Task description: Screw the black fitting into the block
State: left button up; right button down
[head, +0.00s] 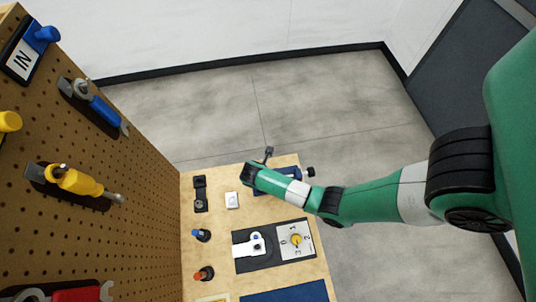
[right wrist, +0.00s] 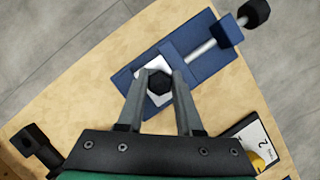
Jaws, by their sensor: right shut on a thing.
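In the right wrist view, the black fitting (right wrist: 158,83) is a dark, many-sided head between my right gripper's fingertips (right wrist: 160,80). The fingers are shut on it from both sides. It sits over the white block (right wrist: 143,75), which is held in the blue vise (right wrist: 186,48). How deep the fitting sits in the block is hidden by its head. In the head view, my right arm's green end covers most of the vise (head: 291,171), and the fitting and fingertips are hidden. My left gripper is in neither view.
The vise's black-knobbed screw (right wrist: 255,12) sticks out to one side. A black bracket (head: 200,187) and a small white piece (head: 232,200) lie nearby. A dial panel (head: 305,252) and blue and red-handled tools (head: 202,274) are nearer. A pegboard (head: 90,235) stands left.

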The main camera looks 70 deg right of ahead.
jog(key=m+g, duration=0.1)
jog(key=m, duration=0.1)
jog(key=shift+f+m+b, duration=0.15)
jog(key=shift+m+b, duration=0.15)
jog(key=shift+b, duration=0.05)
jog(key=shift+m+g, duration=0.3)
jog(key=shift+m, duration=0.4)
jog(key=shift+m+g+y+b, duration=0.3)
jog(key=shift+m+y+b, duration=0.2)
jog(key=shift+m, duration=0.6)
jog(key=shift+m+g, duration=0.3)
jog(key=shift+m, duration=0.6)
jog(key=shift+c, duration=2.4)
grip_release()
jog(key=shift+y, duration=0.3)
jog(key=shift+o, duration=0.2)
jog(key=o, duration=0.4)
jog(key=shift+o, duration=0.2)
